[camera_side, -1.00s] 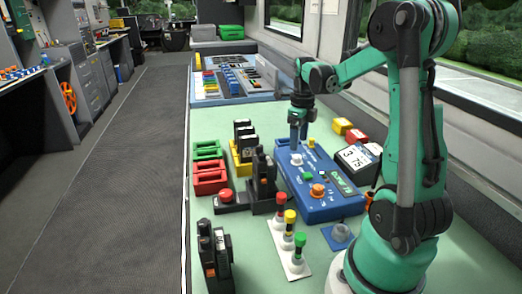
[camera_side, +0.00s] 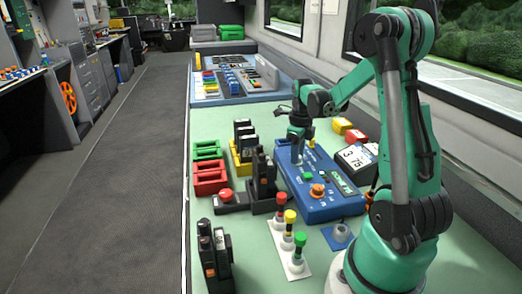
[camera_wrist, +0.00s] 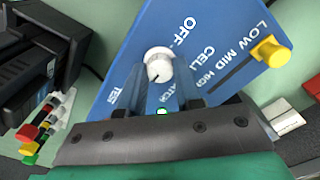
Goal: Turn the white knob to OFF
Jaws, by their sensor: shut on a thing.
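The white knob (camera_wrist: 158,65) sits on the sloped top of the blue box (camera_wrist: 150,28) in the wrist view. OFF, CELL and TEST are printed around it, with other labels partly covered by the fingers. A small dark mark shows on the knob's face, but I cannot tell surely which label it points at. My gripper (camera_side: 297,160) is down at the far left part of the box and shut on the knob, one finger on each side. In the side view the gripper hides the knob.
A yellow slider (camera_wrist: 270,51) marked LOW, MID, HIGH is on the same box. The box also carries an orange knob (camera_side: 317,190) and a green button (camera_side: 307,176). A black device (camera_side: 262,180) stands close at the left.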

